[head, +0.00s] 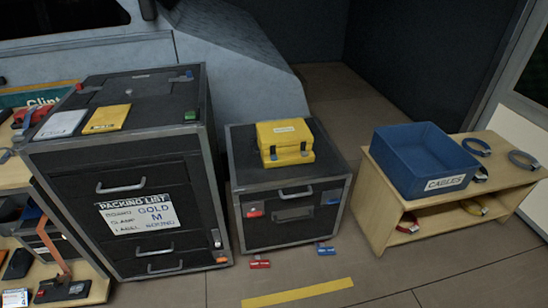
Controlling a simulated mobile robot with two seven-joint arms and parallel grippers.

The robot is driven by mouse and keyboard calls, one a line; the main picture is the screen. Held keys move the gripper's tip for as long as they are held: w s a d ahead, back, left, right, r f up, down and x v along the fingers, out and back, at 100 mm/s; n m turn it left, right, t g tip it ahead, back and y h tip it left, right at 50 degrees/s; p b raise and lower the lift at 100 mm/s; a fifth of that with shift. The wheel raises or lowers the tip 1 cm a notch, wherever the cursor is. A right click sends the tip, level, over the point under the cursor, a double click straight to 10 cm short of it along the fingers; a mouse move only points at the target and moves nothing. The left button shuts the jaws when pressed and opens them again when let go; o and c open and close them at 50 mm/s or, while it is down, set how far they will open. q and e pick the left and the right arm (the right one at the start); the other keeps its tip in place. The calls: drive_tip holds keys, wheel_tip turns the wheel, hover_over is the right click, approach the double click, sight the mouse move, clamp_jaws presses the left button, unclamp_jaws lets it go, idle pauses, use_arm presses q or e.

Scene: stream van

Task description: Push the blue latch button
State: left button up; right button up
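A small black case (290,222) with a grey frame stands on the floor in the middle. A small blue part (331,201) sits near the right edge of its front face, and a red one (255,211) sits near the left edge. Both are too small to tell their exact form. A blue piece (326,249) and a red piece (260,264) lie on the floor in front of the case. Another small blue part (189,74) is on top of the tall black cabinet (75,180). Neither of my grippers is in view.
A yellow box (285,135) stands on the small case. To the right, a wooden bench (400,205) bears a blue bin (425,165) labelled CABLES, with cable coils beside it. Shelves (85,275) stand at the left.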

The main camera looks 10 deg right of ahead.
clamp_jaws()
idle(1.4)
